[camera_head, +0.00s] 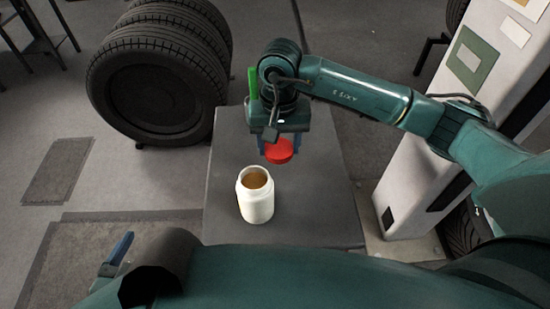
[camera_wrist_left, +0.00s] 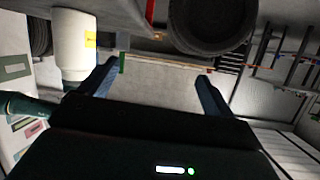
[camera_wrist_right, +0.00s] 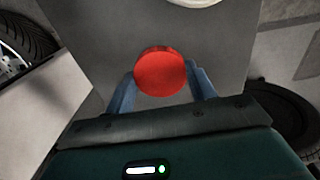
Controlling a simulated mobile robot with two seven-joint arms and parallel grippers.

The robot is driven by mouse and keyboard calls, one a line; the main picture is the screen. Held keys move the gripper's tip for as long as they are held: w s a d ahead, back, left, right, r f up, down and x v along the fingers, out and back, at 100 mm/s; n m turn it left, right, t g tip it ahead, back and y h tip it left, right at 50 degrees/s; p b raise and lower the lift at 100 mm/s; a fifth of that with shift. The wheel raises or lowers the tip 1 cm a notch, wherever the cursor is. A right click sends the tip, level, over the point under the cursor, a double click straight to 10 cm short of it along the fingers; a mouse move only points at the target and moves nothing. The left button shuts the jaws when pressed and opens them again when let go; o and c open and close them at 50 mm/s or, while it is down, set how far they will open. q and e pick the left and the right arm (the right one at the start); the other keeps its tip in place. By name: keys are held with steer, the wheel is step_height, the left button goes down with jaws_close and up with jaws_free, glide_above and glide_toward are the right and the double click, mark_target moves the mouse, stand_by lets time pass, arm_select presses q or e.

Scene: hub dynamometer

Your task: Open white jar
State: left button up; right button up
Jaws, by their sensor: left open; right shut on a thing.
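The white jar (camera_head: 256,204) stands upright on the grey table (camera_head: 306,215). Its mouth is uncovered, and brown contents show inside. My right gripper (camera_head: 279,148) is shut on the red lid (camera_head: 279,153), holding it apart from the jar, above and behind it in the head view. The right wrist view shows the lid (camera_wrist_right: 160,72) between the blue fingers, with a bit of the jar's rim (camera_wrist_right: 194,1) at the top edge. My left gripper (camera_wrist_left: 157,72) is open and empty. The jar (camera_wrist_left: 74,46), with a yellow label, is left of it in the left wrist view.
Stacked tyres (camera_head: 158,85) stand behind and left of the table. A white cabinet (camera_head: 440,130) stands on the right. The table top around the jar is clear. My own arm covers the bottom of the head view.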

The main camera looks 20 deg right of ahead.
mark_target(278, 173)
step_height(278, 173, down, 7)
steer(key=shift+s+r+b, duration=0.1)
steer(key=shift+r+b, duration=0.1)
steer(key=shift+b, duration=0.35)
arm_select(q)
steer(key=shift+w+d+t, duration=0.1)
steer(key=shift+w+t, duration=0.15)
steer(key=shift+t, duration=0.25)
arm_select(e)
steer(key=shift+f, duration=0.2)
steer(key=shift+f, duration=0.1)
steer(key=shift+f, duration=0.15)
steer(key=o, duration=1.1)
arm_select(q)
steer(key=shift+h, duration=0.3)
